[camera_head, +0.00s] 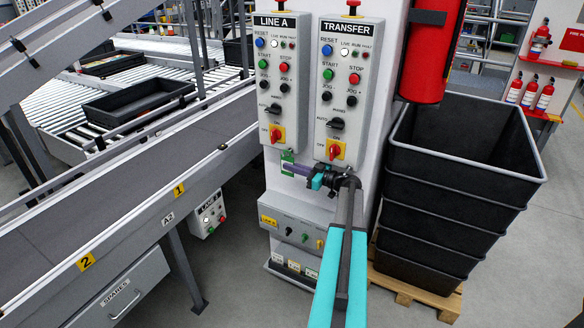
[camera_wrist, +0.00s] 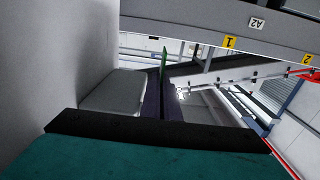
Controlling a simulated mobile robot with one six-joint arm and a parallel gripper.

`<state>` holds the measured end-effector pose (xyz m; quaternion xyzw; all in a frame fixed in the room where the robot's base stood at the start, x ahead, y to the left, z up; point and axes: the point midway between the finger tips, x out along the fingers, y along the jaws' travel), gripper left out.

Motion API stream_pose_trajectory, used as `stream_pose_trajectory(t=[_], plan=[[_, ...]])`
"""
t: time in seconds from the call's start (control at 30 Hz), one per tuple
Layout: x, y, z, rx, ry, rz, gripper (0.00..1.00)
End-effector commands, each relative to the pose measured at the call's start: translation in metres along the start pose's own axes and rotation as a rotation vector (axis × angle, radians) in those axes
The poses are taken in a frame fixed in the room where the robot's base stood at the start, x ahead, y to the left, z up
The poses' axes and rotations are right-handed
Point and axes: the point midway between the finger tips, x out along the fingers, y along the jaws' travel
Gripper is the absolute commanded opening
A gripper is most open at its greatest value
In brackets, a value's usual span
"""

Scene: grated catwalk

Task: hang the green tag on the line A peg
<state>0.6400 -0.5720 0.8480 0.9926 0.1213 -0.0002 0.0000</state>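The green tag (camera_head: 287,162) is just below the lower edge of the LINE A panel (camera_head: 263,84), in front of the white column. It shows edge-on as a thin green strip (camera_wrist: 164,62) at the fingertips in the wrist view. My gripper (camera_head: 292,168) reaches in from the right with its purple fingers close together on the tag. The fingers also show in the wrist view (camera_wrist: 161,92), nearly parallel. I cannot make out the line A peg; the tag and fingers may hide it. I cannot tell whether the tag touches the column.
The TRANSFER panel (camera_head: 345,95) is right of LINE A, above my wrist. A grey lower box (camera_head: 300,232) juts out below. Stacked black crates (camera_head: 455,185) stand close on the right. A conveyor (camera_head: 120,170) slopes past on the left. A red cylinder (camera_head: 433,50) hangs above the crates.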

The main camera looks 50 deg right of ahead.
Motion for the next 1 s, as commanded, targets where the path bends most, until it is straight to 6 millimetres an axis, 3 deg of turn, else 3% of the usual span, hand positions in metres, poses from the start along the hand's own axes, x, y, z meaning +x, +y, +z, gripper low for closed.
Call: stream_pose_trajectory(t=[0.2, 0.33, 0.77, 1.0], plan=[[0.0, 0.0, 0.0, 0.0, 0.0, 0.0, 0.0], [0.0, 0.0, 0.0, 0.0, 0.0, 0.0, 0.24], [-0.004, 0.0, 0.0, 0.0, 0.0, 0.001, 0.24], [-0.026, 0.0, 0.001, 0.0, 0.0, 0.002, 0.24]])
